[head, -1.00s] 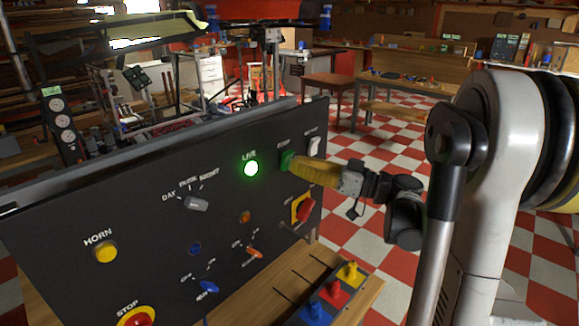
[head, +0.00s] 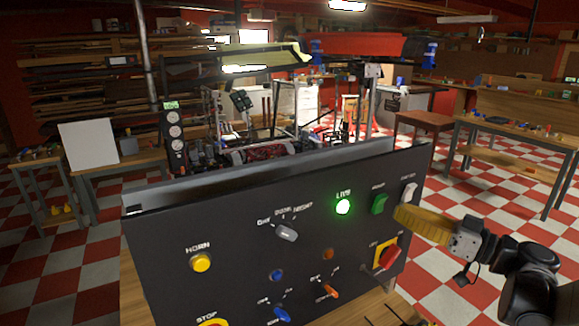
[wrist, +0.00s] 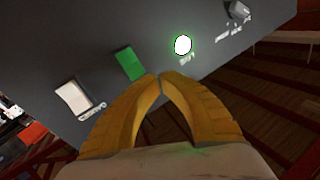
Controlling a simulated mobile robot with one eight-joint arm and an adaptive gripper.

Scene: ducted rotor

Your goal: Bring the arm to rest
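My gripper (head: 400,212) has yellow ribbed fingers and is in front of the right part of a black control panel (head: 230,250). In the wrist view its fingertips (wrist: 160,77) meet, with nothing visible between them. The tips are close to a green rocker button (head: 379,203), below and to its right in the head view, and a little apart from it. The green button also shows just beyond the tips in the wrist view (wrist: 130,63). My arm reaches in from the lower right.
A lit green LIVE lamp (head: 343,207), white switch (head: 409,193), red rotary switch (head: 388,258), grey selector (head: 287,232) and yellow HORN button (head: 201,263) sit on the panel. A wooden workbench (head: 520,160) stands behind at right. Checkered floor is open right of the panel.

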